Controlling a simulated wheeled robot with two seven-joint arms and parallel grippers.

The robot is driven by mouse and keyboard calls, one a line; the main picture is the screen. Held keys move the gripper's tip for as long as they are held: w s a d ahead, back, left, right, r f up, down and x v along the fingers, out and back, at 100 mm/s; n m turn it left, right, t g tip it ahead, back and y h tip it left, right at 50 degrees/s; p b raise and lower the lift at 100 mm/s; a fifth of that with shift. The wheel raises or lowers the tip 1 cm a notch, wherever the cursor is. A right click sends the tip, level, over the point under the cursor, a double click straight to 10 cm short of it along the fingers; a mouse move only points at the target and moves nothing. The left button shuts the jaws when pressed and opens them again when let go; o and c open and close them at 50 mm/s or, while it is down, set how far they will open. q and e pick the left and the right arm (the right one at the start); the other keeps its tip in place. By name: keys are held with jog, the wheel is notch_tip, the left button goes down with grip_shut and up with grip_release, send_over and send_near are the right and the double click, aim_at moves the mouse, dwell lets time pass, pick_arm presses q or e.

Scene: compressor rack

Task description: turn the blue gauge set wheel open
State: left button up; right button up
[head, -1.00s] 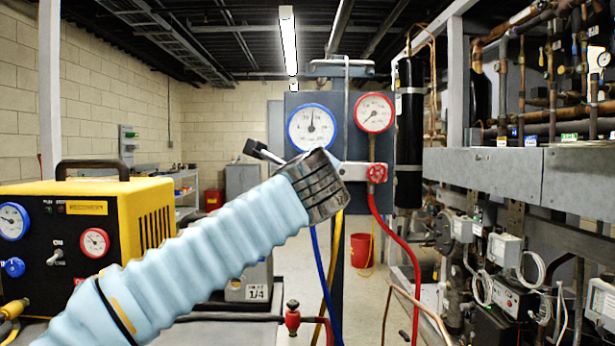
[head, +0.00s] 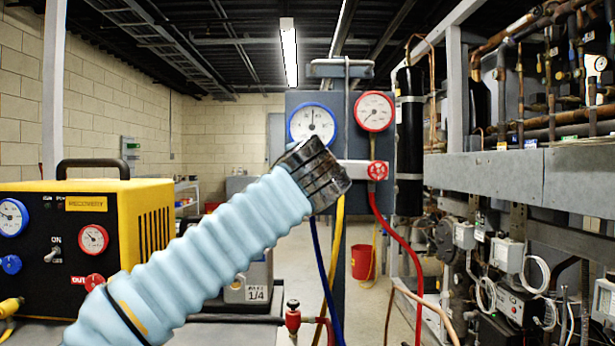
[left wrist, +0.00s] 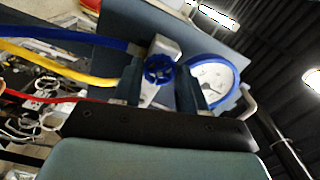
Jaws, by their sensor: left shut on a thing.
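The blue gauge set wheel (left wrist: 158,68) shows in the left wrist view, between the two fingers of my left gripper (left wrist: 160,82). The gripper is shut on it. In the head view my left gripper (head: 318,174) comes up from the lower left in front of the gauge set and hides the blue wheel and the fingertips. The blue-rimmed gauge (head: 312,123) sits just above; it also shows in the left wrist view (left wrist: 212,80). The red-rimmed gauge (head: 374,111) and the red wheel (head: 378,171) are to the right. My right gripper is not in view.
Blue (head: 326,270), yellow (head: 335,235) and red (head: 412,250) hoses hang below the gauge set. A yellow and black recovery machine (head: 125,225) stands at the left. Piping and the grey rack beam (head: 490,172) fill the right side.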

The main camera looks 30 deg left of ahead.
pick_arm(q)
jog(key=shift+w+d+f+n+b, duration=0.1)
jog(key=shift+n+b, duration=1)
jog(key=shift+n, duration=2.55)
jog(key=shift+f+n+b, duration=0.1)
jog(key=shift+n+b, duration=1)
jog(key=shift+n, duration=2.55)
jog(key=o, duration=1.1)
jog(key=shift+c, duration=0.2)
